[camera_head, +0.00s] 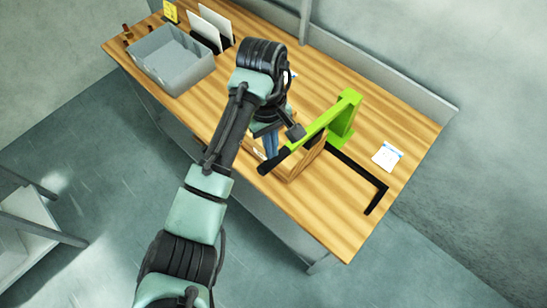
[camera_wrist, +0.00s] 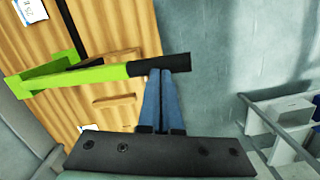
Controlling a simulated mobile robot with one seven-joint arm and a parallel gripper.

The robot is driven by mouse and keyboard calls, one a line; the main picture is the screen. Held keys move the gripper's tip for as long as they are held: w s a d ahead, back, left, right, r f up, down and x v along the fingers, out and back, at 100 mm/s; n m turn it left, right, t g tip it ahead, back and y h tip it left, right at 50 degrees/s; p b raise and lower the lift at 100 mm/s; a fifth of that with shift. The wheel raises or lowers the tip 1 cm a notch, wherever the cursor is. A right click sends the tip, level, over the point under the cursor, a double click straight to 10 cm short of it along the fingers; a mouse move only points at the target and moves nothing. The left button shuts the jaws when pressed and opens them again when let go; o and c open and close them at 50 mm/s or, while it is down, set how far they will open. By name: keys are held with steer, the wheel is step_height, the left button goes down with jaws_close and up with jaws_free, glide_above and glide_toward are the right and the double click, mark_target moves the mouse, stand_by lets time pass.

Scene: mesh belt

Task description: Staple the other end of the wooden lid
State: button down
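A stapler with a green arm (camera_head: 325,122) and a black handle (camera_head: 274,162) stands on the table, its handle reaching over the front edge. In the wrist view its green arm (camera_wrist: 70,76) runs to the black handle (camera_wrist: 150,66). A wooden lid (camera_head: 302,165) is partly hidden under the stapler arm. In the wrist view the lid (camera_wrist: 118,118) shows a raised wooden grip strip (camera_wrist: 113,101). My gripper (camera_wrist: 161,73) has its blue fingers close together with nothing seen between them. Their tips appear at the black handle's end; contact is unclear. In the head view my arm partly hides the gripper (camera_head: 271,150).
A grey bin (camera_head: 172,60) and white panels in a black rack (camera_head: 212,28) stand at the table's far left. A black angled strip (camera_head: 365,172) and a white paper (camera_head: 387,156) lie right of the stapler. A white shelf (camera_head: 30,220) stands apart on the floor.

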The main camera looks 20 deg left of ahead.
steer(key=shift+f+b, duration=0.95)
steer(key=shift+f, duration=1.3)
steer(key=shift+w+a+r, duration=0.3)
steer(key=shift+w+a, duration=0.2)
steer(key=shift+a, duration=0.1)
steer(key=shift+w+a+r, duration=0.25)
steer(key=shift+w+a, duration=0.2)
steer(key=shift+a, duration=0.15)
step_height(320, 180, up, 13)
steer(key=a+p, duration=0.1)
steer(key=p, duration=0.3)
steer(key=shift+w, duration=0.35)
